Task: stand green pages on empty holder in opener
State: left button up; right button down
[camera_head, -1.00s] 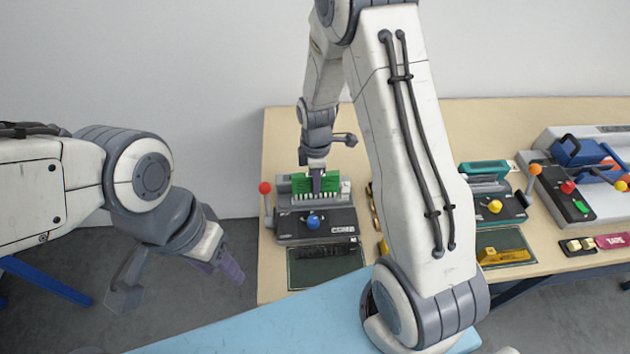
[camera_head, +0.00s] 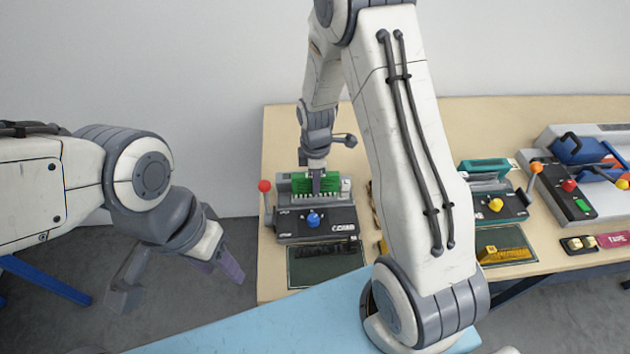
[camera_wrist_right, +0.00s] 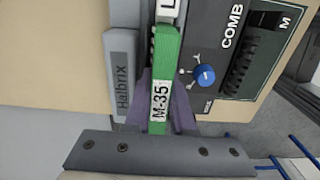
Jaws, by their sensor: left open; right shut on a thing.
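The green pages (camera_head: 303,181) stand upright at the back of the comb opener (camera_head: 290,226), a grey and dark machine with a blue knob and a red-ball lever. In the right wrist view the green pages (camera_wrist_right: 168,60) carry an M-35 label. My right gripper (camera_head: 317,183) is shut on them from above. Pale teeth show along their lower edge in the head view. Whether the pages rest on the holder there is hidden. My left gripper (camera_head: 180,283) is open and empty, left of the table and away from the opener.
A dark mat (camera_head: 300,272) with a black comb lies in front of the opener. To the right are a teal machine (camera_head: 484,168), a yellow comb (camera_head: 503,255) on another mat, and a machine with a blue handle (camera_head: 583,152). My right arm hides the table's middle.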

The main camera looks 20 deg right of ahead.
jog(key=shift+f, duration=0.1)
jog(key=c, duration=1)
grip_release()
jog(key=shift+c, duration=0.2)
notch_tip(320, 180, up, 11)
jog(key=p, duration=0.9)
jog(key=shift+a, duration=0.1)
